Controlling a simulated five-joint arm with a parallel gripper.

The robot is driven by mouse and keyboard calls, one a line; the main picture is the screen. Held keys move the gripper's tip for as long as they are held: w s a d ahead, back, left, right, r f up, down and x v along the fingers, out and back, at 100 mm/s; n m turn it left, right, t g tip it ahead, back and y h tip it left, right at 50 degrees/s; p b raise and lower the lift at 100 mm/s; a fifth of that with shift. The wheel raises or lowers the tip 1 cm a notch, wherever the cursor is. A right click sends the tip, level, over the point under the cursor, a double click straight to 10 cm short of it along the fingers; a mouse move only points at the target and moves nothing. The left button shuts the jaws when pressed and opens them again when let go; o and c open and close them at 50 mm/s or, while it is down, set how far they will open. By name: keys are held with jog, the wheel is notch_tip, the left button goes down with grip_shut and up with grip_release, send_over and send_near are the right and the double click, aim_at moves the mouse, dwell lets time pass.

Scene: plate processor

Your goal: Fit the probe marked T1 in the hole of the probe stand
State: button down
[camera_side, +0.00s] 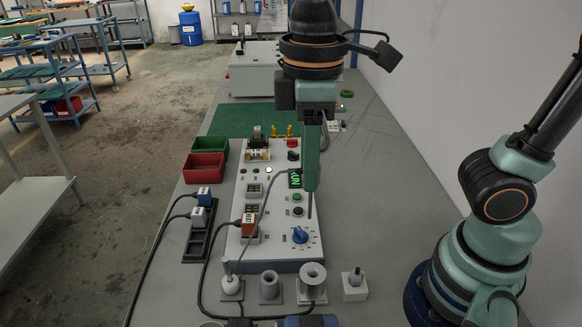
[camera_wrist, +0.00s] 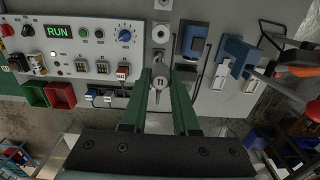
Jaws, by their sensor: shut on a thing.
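My gripper (camera_side: 312,187) hangs over the right side of the control panel in the side view, fingers pointing down. In the wrist view its green fingers (camera_wrist: 162,78) are closed on the grey probe marked T1 (camera_wrist: 160,82). In the side view a thin dark stem (camera_side: 310,207) points down below the fingertips, clear of the panel face as far as I can see. Two grey holders with open tops stand in front of the panel, a smaller one (camera_side: 269,287) and a wider one (camera_side: 313,283). I cannot tell for certain which is the probe stand.
The panel (camera_side: 275,208) has a blue knob (camera_side: 300,235) and a lit RUN display. A white cabled piece (camera_side: 231,287) stands left of the holders, a white block (camera_side: 354,286) right. Red (camera_side: 203,168) and green bins are left. A thin cable arches over the panel.

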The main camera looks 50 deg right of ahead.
jog(key=w+a+f, duration=0.2)
jog(key=f, duration=0.5)
jog(key=w+a+f, duration=0.2)
jog(key=f, duration=0.5)
jog(key=shift+w+a+f, duration=0.15)
jog(key=shift+w+a, duration=0.15)
jog(key=shift+a, duration=0.05)
jog(key=shift+f, duration=2.7)
dwell(1.5)
jog(key=c, duration=0.6)
grip_release()
